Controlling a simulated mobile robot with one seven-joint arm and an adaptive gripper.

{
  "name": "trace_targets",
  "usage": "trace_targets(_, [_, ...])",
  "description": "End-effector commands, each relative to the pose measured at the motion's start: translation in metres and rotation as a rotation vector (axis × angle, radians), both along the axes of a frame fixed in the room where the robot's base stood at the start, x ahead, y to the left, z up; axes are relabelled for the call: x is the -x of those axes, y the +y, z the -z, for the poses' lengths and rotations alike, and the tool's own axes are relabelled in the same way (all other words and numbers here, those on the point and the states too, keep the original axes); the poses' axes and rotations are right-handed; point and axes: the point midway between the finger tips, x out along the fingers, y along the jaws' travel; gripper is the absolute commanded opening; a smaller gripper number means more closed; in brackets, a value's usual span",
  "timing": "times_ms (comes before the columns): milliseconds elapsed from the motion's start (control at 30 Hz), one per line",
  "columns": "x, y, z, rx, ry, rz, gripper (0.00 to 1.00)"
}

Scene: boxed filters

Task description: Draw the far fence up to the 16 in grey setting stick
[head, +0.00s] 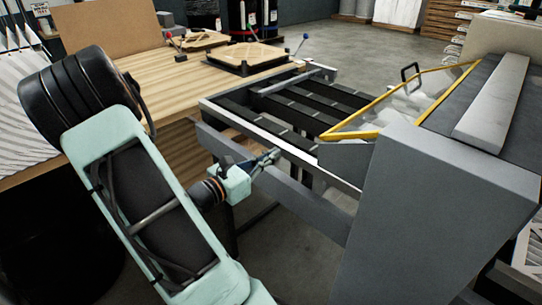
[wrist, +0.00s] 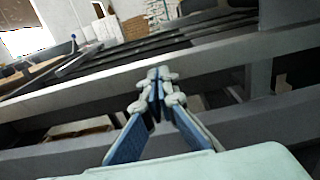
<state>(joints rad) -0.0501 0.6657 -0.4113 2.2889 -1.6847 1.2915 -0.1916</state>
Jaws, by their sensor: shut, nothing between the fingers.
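My gripper (head: 268,158) is shut and empty at the near side of the belt table, in front of its near rail (head: 285,150). In the wrist view its blue-sided fingers (wrist: 159,78) meet at the pale tips, with the rail behind them. A grey bar (head: 288,83) lies across the far part of the black belts and looks like the far fence. A long pale grey block (head: 492,100) lies on top of the grey machine; I cannot tell whether it is the setting stick. No stick shows clearly on the belts.
The grey machine (head: 435,195) with a yellow-edged clear guard (head: 405,98) stands right of the belts (head: 310,105). A wooden bench (head: 165,75) holding a board on a black-framed fixture (head: 248,56) is at the left and back. Open floor (head: 345,45) lies beyond the table.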

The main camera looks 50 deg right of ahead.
Motion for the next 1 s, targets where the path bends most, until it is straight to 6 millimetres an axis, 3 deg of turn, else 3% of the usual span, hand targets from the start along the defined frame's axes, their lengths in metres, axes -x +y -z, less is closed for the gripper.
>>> trace_targets(233, [0.0, -0.002, 0.0, 0.0, 0.0, 0.001, 0.0])
trace_targets(367, [0.003, -0.014, 0.0, 0.002, -0.001, 0.004, 0.0])
trace_targets(467, [0.005, -0.033, 0.0, 0.002, -0.001, 0.005, 0.0])
trace_targets(800, [0.016, -0.125, 0.002, 0.003, 0.0, 0.006, 0.0])
trace_targets(1000, [0.02, -0.17, 0.001, 0.003, 0.0, 0.003, 0.0])
